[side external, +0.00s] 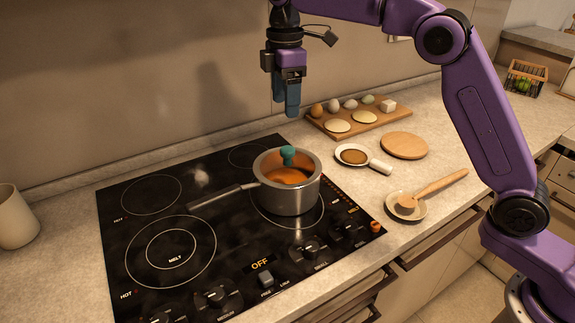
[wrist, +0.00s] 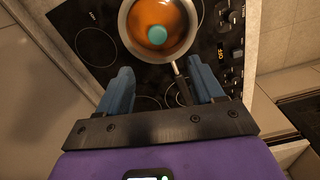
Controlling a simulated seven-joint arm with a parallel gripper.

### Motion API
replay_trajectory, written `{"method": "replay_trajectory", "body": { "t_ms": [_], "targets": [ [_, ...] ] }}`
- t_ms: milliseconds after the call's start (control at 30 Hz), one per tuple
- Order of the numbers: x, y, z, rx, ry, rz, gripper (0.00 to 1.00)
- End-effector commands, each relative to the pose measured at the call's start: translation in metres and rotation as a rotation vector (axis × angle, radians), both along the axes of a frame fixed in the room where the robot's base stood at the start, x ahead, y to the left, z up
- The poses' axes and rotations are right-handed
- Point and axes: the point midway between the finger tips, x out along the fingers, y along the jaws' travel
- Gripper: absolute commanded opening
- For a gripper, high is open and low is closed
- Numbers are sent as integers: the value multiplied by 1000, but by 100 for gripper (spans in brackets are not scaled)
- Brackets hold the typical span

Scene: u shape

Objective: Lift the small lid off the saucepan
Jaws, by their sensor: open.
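My gripper (side external: 285,112) points down with blue fingers, above and apart from the knob. In the wrist view its fingers (wrist: 163,82) are spread wide with nothing between them.
The cooktop (side external: 125,245) has knobs along its front edge. To the right are a wooden board (side external: 357,118) with eggs, a small white pan (side external: 353,155), a round board (side external: 404,145) and a spoon on a dish (side external: 408,207). A cup (side external: 14,218) stands far left.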

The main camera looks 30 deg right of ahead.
Motion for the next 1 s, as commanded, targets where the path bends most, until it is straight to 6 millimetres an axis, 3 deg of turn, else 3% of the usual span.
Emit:
{"method": "replay_trajectory", "body": {
  "t_ms": [400,667,1000],
  "targets": [
    [-1,-1,-69,-1,3,1,67],
    [0,-2,-85,0,0,-1,67],
    [2,-10,-127,-1,1,0,67]
  ]
}}
